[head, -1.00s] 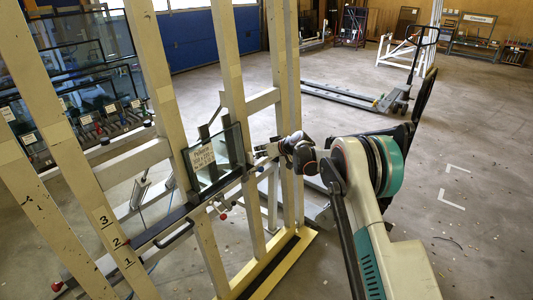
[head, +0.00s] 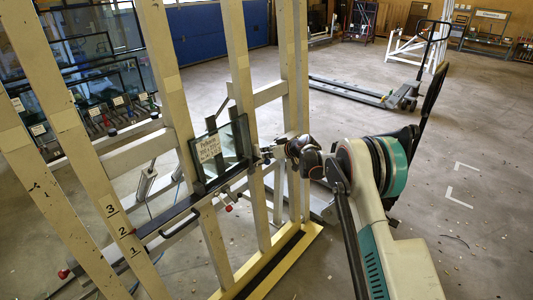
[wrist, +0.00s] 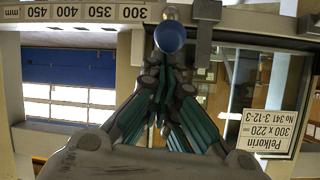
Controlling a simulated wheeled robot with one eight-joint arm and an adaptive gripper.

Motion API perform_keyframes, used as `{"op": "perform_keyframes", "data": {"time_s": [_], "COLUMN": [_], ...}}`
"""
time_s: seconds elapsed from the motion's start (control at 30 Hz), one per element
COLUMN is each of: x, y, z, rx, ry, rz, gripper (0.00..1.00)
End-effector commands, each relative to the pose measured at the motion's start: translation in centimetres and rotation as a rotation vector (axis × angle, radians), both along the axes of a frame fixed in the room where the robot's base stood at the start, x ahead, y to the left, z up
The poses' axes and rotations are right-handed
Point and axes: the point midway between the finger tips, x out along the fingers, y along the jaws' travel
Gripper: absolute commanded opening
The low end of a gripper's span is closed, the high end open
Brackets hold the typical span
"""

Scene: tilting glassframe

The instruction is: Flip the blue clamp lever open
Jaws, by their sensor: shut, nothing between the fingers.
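The blue clamp lever shows in the wrist view as a blue ball knob (wrist: 169,37) at the top centre, next to a grey upright bracket (wrist: 203,22). My gripper (wrist: 172,66) is shut and empty, its fingertips just below the knob in that picture; I cannot tell whether they touch it. In the head view my gripper (head: 266,154) is at the right edge of the small framed glass pane (head: 233,142) on the rack. The knob is too small or hidden to make out there.
The cream rack (head: 171,80) has slanted posts and a dark ledge with a red knob (head: 229,208) below the pane. A paper label (head: 207,147) is on the glass. A pallet truck (head: 400,97) stands behind; the floor at right is mostly clear.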

Motion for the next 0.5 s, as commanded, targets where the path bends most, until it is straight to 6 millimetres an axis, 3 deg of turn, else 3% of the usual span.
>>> {"op": "perform_keyframes", "data": {"time_s": [0.5], "x": [-0.50], "y": [-0.72], "z": [-0.71], "rx": [0.070], "ry": [-0.055], "rz": [-0.001], "gripper": [0.00]}}
